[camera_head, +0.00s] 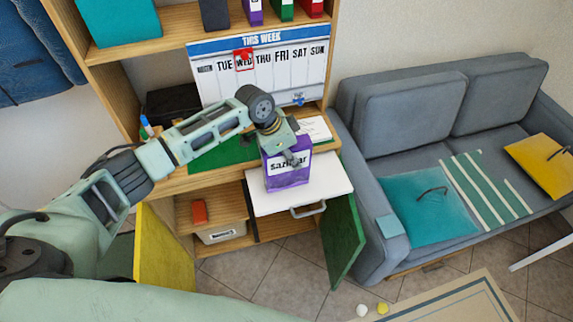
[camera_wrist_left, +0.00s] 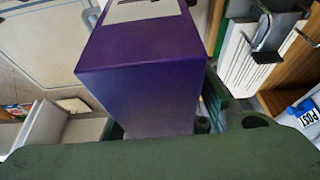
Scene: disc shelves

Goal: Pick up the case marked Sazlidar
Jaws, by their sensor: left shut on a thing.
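The purple case marked Sazlidar (camera_head: 287,168) hangs below my left gripper (camera_head: 277,136) in the head view, with its white label facing out. Part of the label is covered by the gripper. My left gripper is shut on the case, which appears in front of a white pulled-out drawer or tray (camera_head: 325,187). Whether the case touches that surface I cannot tell. In the left wrist view the purple case (camera_wrist_left: 150,65) fills the middle, with a pale label at its top edge. My right gripper is not in view.
A weekly calendar board (camera_head: 262,68) stands on the desk shelf behind my arm. Open yellow (camera_head: 166,252) and green (camera_head: 342,240) cabinet doors stick out at either side. A grey sofa (camera_head: 405,100) stands at right. Several coloured cases are on the upper shelf.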

